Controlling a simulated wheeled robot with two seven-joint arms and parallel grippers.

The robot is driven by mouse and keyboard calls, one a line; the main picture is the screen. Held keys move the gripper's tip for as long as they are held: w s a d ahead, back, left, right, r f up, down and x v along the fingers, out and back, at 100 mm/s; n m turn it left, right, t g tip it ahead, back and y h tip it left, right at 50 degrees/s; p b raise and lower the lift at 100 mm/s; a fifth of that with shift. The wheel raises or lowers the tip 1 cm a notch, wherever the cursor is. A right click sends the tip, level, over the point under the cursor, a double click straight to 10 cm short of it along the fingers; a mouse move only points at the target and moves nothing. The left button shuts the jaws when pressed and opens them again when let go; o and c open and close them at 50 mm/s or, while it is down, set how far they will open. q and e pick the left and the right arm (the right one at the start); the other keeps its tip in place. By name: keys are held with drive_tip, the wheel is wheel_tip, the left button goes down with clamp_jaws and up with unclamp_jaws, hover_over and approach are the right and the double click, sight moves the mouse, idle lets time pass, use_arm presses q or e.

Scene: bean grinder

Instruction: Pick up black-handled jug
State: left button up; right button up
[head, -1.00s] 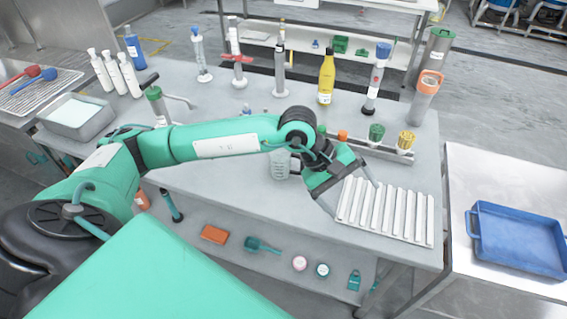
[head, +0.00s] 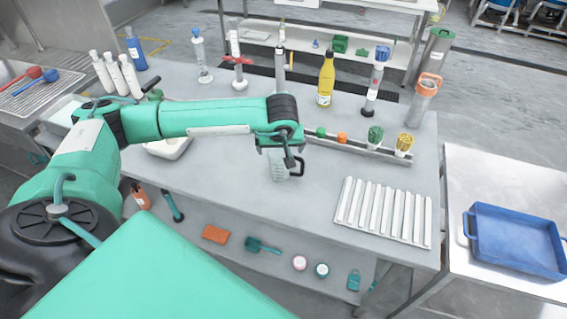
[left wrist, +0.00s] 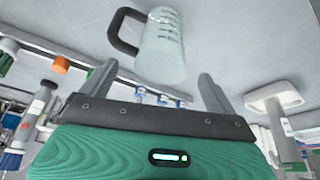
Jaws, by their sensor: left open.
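The jug (head: 279,170) is a clear, pale measuring jug with a black handle (head: 298,167). It stands on the grey workbench near the middle of the head view, with its upper part partly hidden by my left gripper (head: 280,146). The left wrist view shows the jug (left wrist: 162,52) ahead, between the lines of the two fingers, with its handle (left wrist: 124,32) towards the left. My left gripper is open and empty, and I see no finger touching the jug. My right gripper is not in view.
A white ribbed rack (head: 384,211) lies to the right. A strip holding green, orange and yellow items (head: 345,141) runs behind the jug. A yellow bottle (head: 326,80) stands at the back. A white dish-like object (head: 168,147) is left, partly behind my arm.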

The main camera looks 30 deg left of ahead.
sight(280, 155)
use_arm(q)
drive_tip(key=p+x, duration=0.1)
drive_tip(key=x, duration=0.5)
drive_tip(key=shift+r, duration=0.1)
drive_tip(key=shift+c, duration=0.4)
drive_tip(key=c, duration=1)
